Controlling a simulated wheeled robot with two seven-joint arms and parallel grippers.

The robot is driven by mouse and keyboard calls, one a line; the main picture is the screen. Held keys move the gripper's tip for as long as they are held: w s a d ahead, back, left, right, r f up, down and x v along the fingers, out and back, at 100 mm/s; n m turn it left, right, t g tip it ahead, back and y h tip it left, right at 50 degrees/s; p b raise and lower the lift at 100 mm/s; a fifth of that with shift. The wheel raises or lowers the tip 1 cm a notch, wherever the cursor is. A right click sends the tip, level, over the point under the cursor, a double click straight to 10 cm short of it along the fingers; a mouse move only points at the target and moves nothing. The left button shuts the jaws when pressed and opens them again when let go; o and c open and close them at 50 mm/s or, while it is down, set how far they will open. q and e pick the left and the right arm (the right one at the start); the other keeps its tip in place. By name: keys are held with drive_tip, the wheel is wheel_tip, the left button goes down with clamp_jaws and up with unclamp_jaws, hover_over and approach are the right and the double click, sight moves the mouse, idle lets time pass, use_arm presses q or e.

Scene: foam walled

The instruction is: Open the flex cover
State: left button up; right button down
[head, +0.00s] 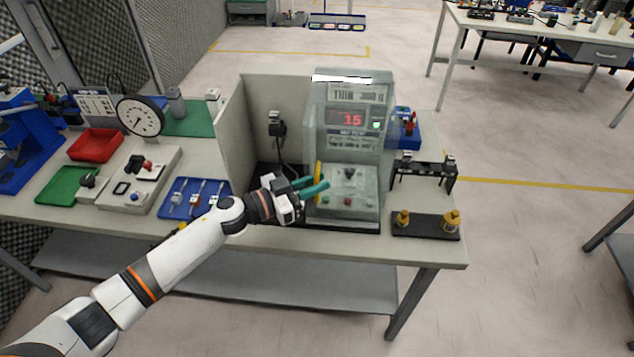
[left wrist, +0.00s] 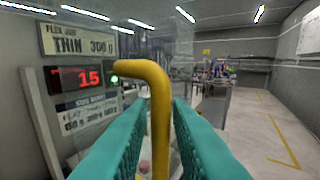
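The flex cover (head: 351,177) is a clear box over the lower front of the flex jig (head: 349,109); it looks down over the buttons and white base. A yellow bent handle (head: 318,180) stands at its left side. The handle is large in the left wrist view (left wrist: 159,115), its top bending left. My left gripper (head: 320,183) has its teal fingers on both sides of the handle's upright part, close against it, with hardly any gap at the tips (left wrist: 161,105). My right gripper is not in view.
A grey panel (head: 231,132) stands left of the jig. A black plate with brass parts (head: 426,225) and a black stand (head: 424,174) are at the right. A blue tray (head: 193,199) lies on the left.

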use_arm(q)
drive_tip(key=b+v, duration=0.2)
drive_tip(key=v, duration=0.9)
drive_tip(key=shift+a+b, duration=0.2)
drive_tip(key=shift+b, duration=0.2)
drive_tip(key=shift+d, duration=0.1)
